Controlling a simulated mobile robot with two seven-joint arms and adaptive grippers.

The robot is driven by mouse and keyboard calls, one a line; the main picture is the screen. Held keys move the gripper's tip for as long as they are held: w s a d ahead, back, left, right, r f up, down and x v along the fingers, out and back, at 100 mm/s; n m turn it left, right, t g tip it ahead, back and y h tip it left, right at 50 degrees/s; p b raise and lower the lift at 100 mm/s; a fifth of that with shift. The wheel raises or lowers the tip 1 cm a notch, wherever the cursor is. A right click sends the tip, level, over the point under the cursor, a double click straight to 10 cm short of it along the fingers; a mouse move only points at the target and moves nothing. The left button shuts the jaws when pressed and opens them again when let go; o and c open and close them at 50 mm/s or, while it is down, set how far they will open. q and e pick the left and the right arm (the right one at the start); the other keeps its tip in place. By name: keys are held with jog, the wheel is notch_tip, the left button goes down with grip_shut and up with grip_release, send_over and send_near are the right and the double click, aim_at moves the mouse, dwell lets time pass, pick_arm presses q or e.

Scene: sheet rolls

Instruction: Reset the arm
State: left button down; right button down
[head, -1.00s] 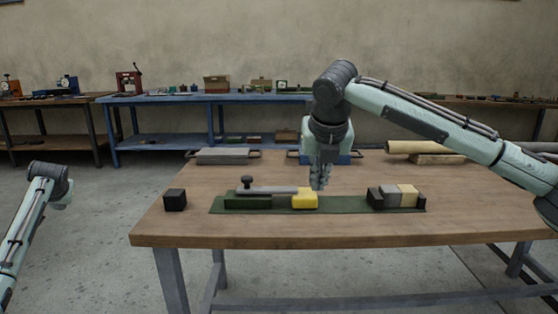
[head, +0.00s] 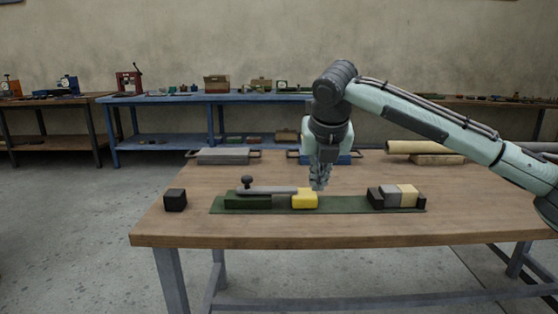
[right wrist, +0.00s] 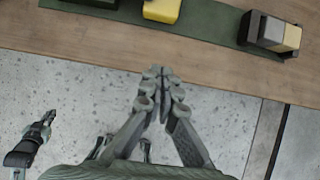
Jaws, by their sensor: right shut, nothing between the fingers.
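My right arm reaches in from the right in the head view. Its gripper (head: 319,180) points down just behind the yellow block's right end, over the table. In the right wrist view the fingers (right wrist: 160,75) are together with nothing between them, seen against the floor and the table's edge. My left arm is out of the head view. A dark, arm-like part with a slim gripper (right wrist: 47,122) shows at the left of the right wrist view, apparently my left one; its jaws are too small to read.
The wooden table (head: 190,228) carries a green mat (head: 345,205). On it are a yellow block (head: 304,200), a dark green block (head: 248,201) with a grey bar, and a row of blocks (head: 392,196). A black cube (head: 175,200) stands left. Trays and a roll (head: 425,147) lie behind.

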jog(key=s+a+f+m+y, duration=0.1)
jog(key=s+a+f+m, duration=0.15)
jog(key=f+m, duration=0.45)
jog(key=s+a+f+m+y, duration=0.1)
jog(key=s+f+m+y, duration=0.15)
jog(key=f, duration=0.85)
jog(key=s+a+f+m, duration=0.1)
jog(key=s+f+m, duration=0.4)
jog(key=f, duration=0.4)
jog(key=s+d+f+m+g+h, duration=0.1)
jog(key=s+d+f+m+h, duration=0.1)
jog(key=s+d+f+m, duration=1.05)
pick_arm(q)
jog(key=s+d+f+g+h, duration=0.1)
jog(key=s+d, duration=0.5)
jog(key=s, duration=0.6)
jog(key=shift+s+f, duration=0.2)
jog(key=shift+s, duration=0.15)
pick_arm(e)
jog(key=s+d+f+m+g+h, duration=0.1)
jog(key=s+d+f+m+h, duration=0.2)
jog(key=s+d+f+m, duration=0.4)
jog(key=s+d+f, duration=0.1)
jog(key=s+d, duration=0.2)
jog(key=s, duration=0.2)
jog(key=shift+s+d+f+g, duration=0.15)
jog(key=shift+s+d+g, duration=0.15)
jog(key=shift+s+d, duration=0.1)
